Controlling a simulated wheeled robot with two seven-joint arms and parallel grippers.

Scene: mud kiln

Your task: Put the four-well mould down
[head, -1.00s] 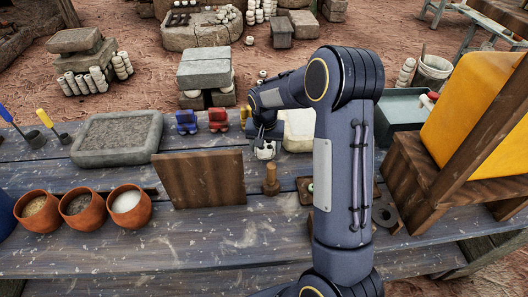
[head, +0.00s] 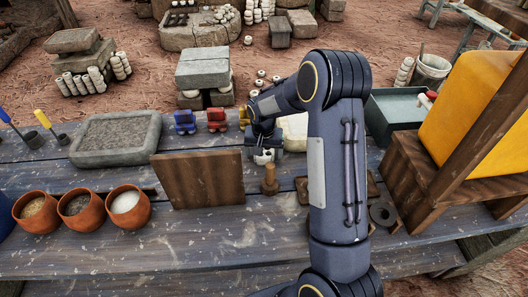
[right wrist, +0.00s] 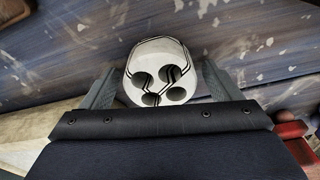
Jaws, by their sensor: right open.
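The four-well mould is a small, pale, rounded block with dark lines and round holes in its top. In the right wrist view the mould (right wrist: 158,68) sits between the two grey fingers of my right gripper (right wrist: 158,88). The fingers are open, one on each side of it. In the head view the mould (head: 263,158) shows as a small white shape at the tip of my right gripper (head: 264,151), by the worn blue table (head: 230,232). My right forearm hides part of this area. My left gripper is not in view.
A brown wooden board (head: 200,180) stands left of the gripper, and a small wooden peg (head: 270,182) stands in front. Red (head: 217,119) and blue (head: 185,121) objects stand behind. A wooden stand with a yellow block (head: 474,105) is at right. The front table strip is clear.

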